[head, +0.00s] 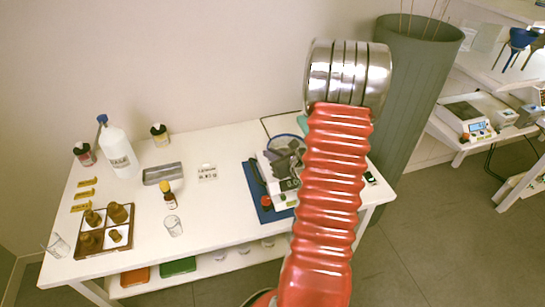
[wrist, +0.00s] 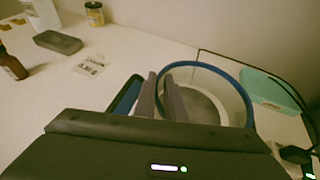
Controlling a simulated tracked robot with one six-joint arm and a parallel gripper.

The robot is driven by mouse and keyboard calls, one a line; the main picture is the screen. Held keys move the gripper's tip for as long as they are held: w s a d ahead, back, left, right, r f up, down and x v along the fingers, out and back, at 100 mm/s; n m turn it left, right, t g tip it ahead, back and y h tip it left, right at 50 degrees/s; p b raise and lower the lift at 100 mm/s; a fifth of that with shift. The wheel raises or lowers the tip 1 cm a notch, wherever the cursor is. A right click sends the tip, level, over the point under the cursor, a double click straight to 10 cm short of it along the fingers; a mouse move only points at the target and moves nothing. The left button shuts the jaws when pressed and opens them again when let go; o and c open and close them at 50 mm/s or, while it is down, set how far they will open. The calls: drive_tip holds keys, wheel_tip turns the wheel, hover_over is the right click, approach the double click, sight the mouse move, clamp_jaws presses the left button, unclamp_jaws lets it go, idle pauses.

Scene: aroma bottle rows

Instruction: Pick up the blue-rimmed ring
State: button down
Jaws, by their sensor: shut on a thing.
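The blue-rimmed ring (wrist: 232,80) is a clear-walled hoop with a blue rim, seen in the wrist view right of centre. My gripper (wrist: 163,88) has its two grey fingers shut on the ring's left wall. The ring stands around the round grey pan of a balance (wrist: 200,103); I cannot tell whether it touches the balance. In the head view the ring's blue rim (head: 287,136) shows just behind my gripper (head: 286,155), over the balance (head: 284,197). My gripper and red arm hide part of both.
A teal item (wrist: 268,90) lies right of the ring, near a dark cable. A label card (head: 207,173), a grey tray (head: 162,174) and a small brown bottle (head: 169,198) stand to the left. A wooden rack with brown bottles (head: 85,241) is at the far left.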

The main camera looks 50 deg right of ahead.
wheel_tip(320, 180, up, 9)
idle(0.5)
drive_tip(key=shift+f, duration=0.1)
idle(0.5)
drive_tip(key=shift+m+h, duration=0.4)
drive_tip(key=shift+h, duration=0.1)
drive_tip(key=shift+w+a+f, duration=0.1)
drive_tip(key=shift+a+f, duration=0.05)
drive_tip(key=shift+f, duration=2.05)
drive_tip(key=shift+w+a+f, duration=0.1)
drive_tip(key=shift+a+f, duration=0.05)
drive_tip(key=shift+f, duration=2.05)
drive_tip(key=shift+f, duration=0.5)
drive_tip(key=c, duration=1.7)
unclamp_jaws()
drive_tip(key=shift+c, duration=0.2)
drive_tip(key=shift+r, duration=0.1)
wheel_tip(320, 180, up, 10)
drive_tip(key=n+y, duration=0.1)
drive_tip(key=shift+s+d, duration=0.3)
